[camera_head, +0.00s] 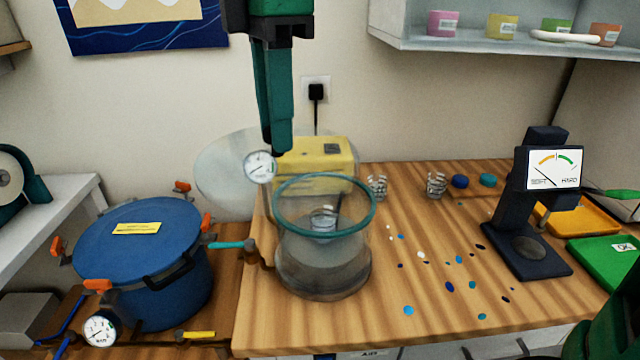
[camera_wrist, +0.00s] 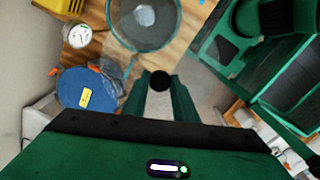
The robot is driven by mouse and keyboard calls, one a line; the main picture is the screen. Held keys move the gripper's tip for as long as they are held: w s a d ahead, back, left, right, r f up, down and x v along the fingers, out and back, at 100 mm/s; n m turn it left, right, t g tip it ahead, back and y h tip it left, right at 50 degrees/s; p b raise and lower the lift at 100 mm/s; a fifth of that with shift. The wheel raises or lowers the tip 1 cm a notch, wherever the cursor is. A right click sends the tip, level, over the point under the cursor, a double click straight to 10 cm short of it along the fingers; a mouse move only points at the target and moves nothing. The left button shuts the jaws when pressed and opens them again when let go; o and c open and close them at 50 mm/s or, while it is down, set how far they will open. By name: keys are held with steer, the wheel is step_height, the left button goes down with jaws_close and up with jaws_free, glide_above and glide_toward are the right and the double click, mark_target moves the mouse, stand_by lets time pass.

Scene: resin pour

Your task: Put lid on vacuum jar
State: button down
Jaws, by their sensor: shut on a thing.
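The vacuum jar (camera_head: 323,275) is a clear, wide vessel with a green rim, standing upright on the wooden bench; it also shows at the top of the wrist view (camera_wrist: 150,45). A small clear cup (camera_head: 323,220) shows inside it. The lid (camera_head: 222,172) looks like a see-through disc, tilted and apart from the jar, behind and left of it. My gripper (camera_head: 277,148) points down above and behind the jar's left side. In the wrist view its fingers (camera_wrist: 160,85) are closed around a round black knob (camera_wrist: 160,81), apparently the lid's. The lid's clear edge is hard to make out there.
A blue pot (camera_head: 140,250) with orange clamps stands left of the jar. A round gauge (camera_head: 260,167) and a yellow box (camera_head: 332,155) are near my gripper.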

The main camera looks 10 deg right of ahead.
mark_target(325, 139)
steer(key=shift+w+d+f, duration=1.2)
steer(key=shift+w, duration=0.25)
steer(key=shift+w+d+f, duration=1.2)
steer(key=shift+w, duration=0.3)
steer(key=shift+w+d+f, duration=1.2)
steer(key=shift+w, duration=0.25)
steer(key=shift+f, duration=1.95)
steer(key=shift+f, duration=0.6)
steer(key=c, duration=1.4)
jaws_free()
steer(key=shift+c, duration=0.2)
step_height(325, 139, up, 13)
